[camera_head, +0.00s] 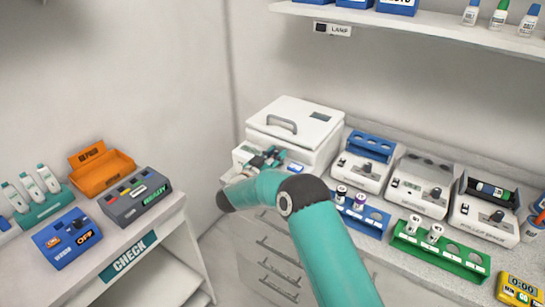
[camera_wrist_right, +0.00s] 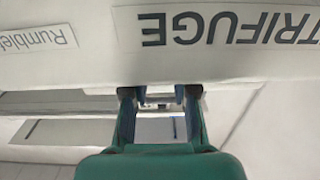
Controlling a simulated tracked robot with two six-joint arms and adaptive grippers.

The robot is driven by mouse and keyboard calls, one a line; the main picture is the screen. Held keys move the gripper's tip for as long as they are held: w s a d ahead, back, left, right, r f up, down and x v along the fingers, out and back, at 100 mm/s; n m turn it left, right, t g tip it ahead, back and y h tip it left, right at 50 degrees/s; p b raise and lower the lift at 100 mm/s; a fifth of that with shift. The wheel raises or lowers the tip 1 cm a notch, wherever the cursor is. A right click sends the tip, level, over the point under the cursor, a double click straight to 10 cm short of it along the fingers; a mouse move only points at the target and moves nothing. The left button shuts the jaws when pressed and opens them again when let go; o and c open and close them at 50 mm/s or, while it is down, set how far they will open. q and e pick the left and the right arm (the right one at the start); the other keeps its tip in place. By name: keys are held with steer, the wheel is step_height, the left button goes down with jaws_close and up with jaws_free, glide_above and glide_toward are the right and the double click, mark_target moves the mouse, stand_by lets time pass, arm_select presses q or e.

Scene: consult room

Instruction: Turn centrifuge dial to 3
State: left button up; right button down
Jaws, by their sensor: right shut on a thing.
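The centrifuge (camera_head: 296,122) is a white box with a grey-handled lid, standing at the left end of the counter. Its front label, partly "TRIFUGE", shows upside down in the right wrist view (camera_wrist_right: 230,28). My right gripper (camera_head: 266,160) is at the centrifuge's front face, and its two fingers also show in the wrist view (camera_wrist_right: 159,97). It is shut on the centrifuge dial, which is mostly hidden between the fingers. I cannot read the dial's setting. My left gripper is not in view.
Right of the centrifuge stand several small white devices with knobs (camera_head: 420,187). In front are a blue rack (camera_head: 362,213) and a green rack (camera_head: 440,252) with vials. A side table at left holds an orange tray (camera_head: 101,173) and a blue box (camera_head: 67,239).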

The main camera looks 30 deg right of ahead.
steer(key=t, duration=0.1)
steer(key=n+y+b, duration=0.1)
steer(key=t+b, duration=0.1)
steer(key=shift+s+d+f+n+t, duration=0.2)
steer(key=shift+s+n+t, duration=0.1)
steer(key=shift+n, duration=0.1)
steer(key=shift+r+n+t+y+b, duration=0.15)
steer(key=shift+n+t+y+b, duration=0.2)
steer(key=shift+n+t+y, duration=0.2)
steer(key=shift+w, duration=0.1)
steer(key=c, duration=0.9)
jaws_free()
steer(key=shift+a, duration=0.1)
steer(key=shift+a, duration=0.1)
steer(key=v, duration=1.1)
steer(key=shift+s+a, duration=0.2)
steer(key=shift+s, duration=0.2)
